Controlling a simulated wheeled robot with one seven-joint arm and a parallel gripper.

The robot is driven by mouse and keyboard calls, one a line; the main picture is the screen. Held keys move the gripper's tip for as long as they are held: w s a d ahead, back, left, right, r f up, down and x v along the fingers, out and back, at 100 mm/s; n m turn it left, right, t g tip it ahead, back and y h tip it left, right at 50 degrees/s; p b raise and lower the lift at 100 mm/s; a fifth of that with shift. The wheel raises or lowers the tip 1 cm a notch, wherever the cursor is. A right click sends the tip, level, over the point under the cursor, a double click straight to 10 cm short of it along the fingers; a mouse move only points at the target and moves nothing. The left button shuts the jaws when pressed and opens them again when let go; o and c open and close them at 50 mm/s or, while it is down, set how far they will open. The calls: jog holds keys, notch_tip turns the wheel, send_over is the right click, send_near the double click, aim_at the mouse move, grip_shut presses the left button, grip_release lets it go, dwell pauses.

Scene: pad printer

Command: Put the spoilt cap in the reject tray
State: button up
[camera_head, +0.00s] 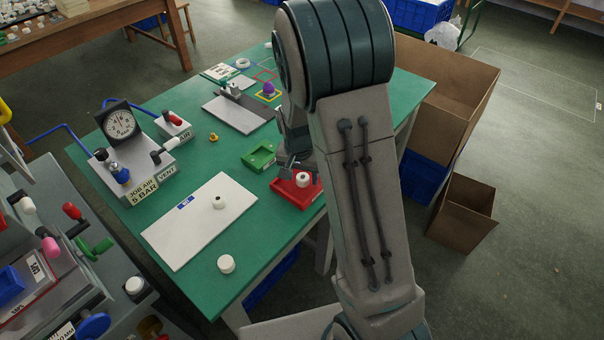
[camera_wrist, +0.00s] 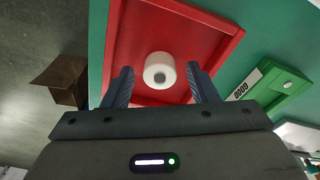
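The red tray (camera_head: 283,194) stands near the right edge of the green table; no reject label is readable on it. A white cap (camera_head: 303,180) with a dark round centre is in this tray. In the wrist view the cap (camera_wrist: 160,70) sits over the red floor of the tray (camera_wrist: 210,22). My gripper (camera_wrist: 160,78) is open, with one finger on either side of the cap and a gap on both sides. In the head view my gripper (camera_head: 292,170) is at the tray, partly hidden by my arm. Whether the cap's print is spoilt cannot be made out.
A green tray (camera_head: 258,157) labelled GOOD is beside the red one. A white board (camera_head: 190,225) carries another cap (camera_head: 219,203). A plain white cap (camera_head: 226,264) is on the table near its front edge. A gauge box (camera_head: 125,160) is at left; cardboard boxes (camera_head: 462,210) are at right.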

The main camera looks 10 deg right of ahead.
aim_at(300, 187)
jog(key=shift+r, duration=0.15)
notch_tip(300, 187, up, 11)
jog(key=s+a+p, duration=0.1)
jog(key=s+r+n, duration=0.3)
jog(key=s, duration=0.6)
jog(key=s+d+r+n+t+y, duration=0.1)
jog(key=s+r+n, duration=0.2)
jog(key=s, duration=0.7)
jog(key=shift+s+r, duration=0.2)
jog(key=shift+r, duration=0.4)
